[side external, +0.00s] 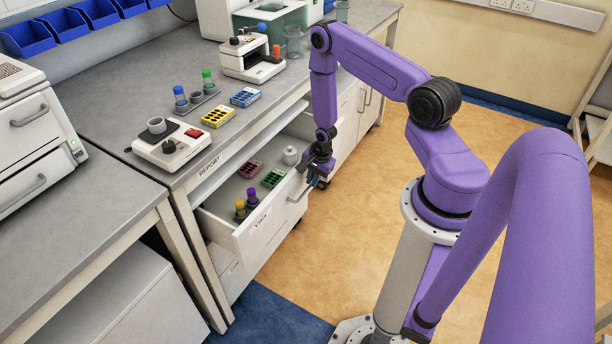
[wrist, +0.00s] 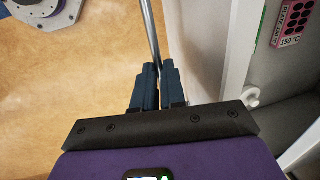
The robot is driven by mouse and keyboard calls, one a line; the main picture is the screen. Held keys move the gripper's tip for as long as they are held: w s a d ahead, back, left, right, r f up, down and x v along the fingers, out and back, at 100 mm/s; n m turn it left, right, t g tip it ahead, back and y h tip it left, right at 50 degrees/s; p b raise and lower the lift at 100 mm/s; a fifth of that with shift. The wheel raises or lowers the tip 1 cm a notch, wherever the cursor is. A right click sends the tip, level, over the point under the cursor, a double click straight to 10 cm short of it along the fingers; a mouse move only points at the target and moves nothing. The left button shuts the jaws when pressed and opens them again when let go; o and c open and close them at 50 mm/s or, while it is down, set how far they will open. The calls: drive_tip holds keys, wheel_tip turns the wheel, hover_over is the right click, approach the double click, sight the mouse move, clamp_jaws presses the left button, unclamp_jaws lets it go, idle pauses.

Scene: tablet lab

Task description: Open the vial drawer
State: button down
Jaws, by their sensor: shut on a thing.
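The vial drawer (side external: 242,236) under the bench stands pulled out in the side view, with its inside showing. In it are vials with yellow and purple caps (side external: 246,203), a pink rack (side external: 249,169), a green rack (side external: 273,178) and a small white jar (side external: 290,155). My gripper (side external: 316,176) is at the drawer's front, at its right part. In the wrist view my gripper (wrist: 151,82) is shut on the drawer's metal bar handle (wrist: 151,35). The drawer's front panel (wrist: 207,60) runs to the right of the fingers.
The bench top above holds a small device with a red display (side external: 171,148), a yellow block (side external: 218,116), a blue block (side external: 245,97) and a white instrument (side external: 251,58). Closed cabinet fronts (side external: 349,122) are right of the drawer. The floor (side external: 345,225) before the drawer is clear.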

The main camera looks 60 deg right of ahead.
drive_tip(key=s, duration=1)
drive_tip(key=c, duration=1.2)
unclamp_jaws()
wheel_tip(320, 180, up, 12)
drive_tip(key=s, duration=0.2)
drive_tip(key=shift+f, duration=0.15)
drive_tip(key=shift+s, duration=0.1)
